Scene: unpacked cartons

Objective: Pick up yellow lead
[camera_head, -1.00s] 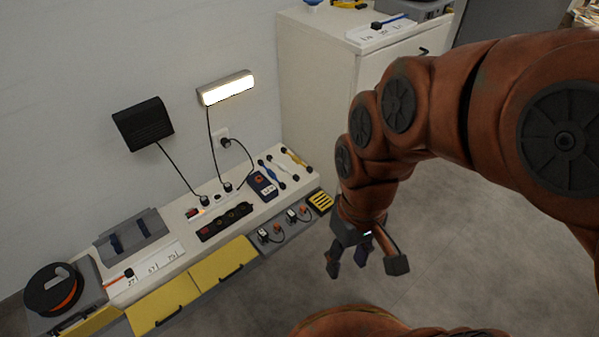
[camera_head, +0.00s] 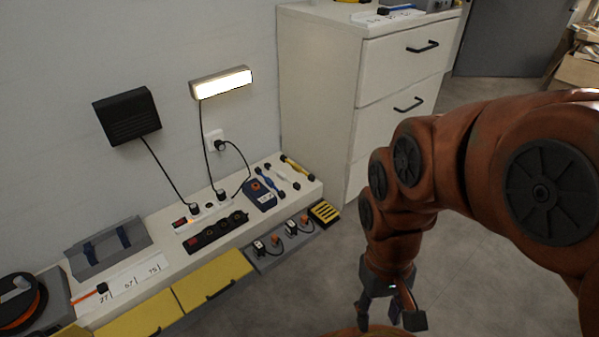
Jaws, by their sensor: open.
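The yellow lead (camera_head: 296,166) is a short bar with dark ends. It lies at the far right end of the low white bench (camera_head: 165,240), beside a white lead (camera_head: 284,174) and a blue lead (camera_head: 271,182). My gripper (camera_head: 388,318) hangs at the lower right over the grey floor, fingers pointing down, open and empty. It is well apart from the yellow lead, to the right of and nearer than the bench.
A white drawer cabinet (camera_head: 375,100) stands right behind the bench's far end. A blue meter-like device (camera_head: 260,194), a black power strip (camera_head: 217,232) and plugged cords lie near the leads. Grey trays and yellow drawers (camera_head: 212,280) line the bench front.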

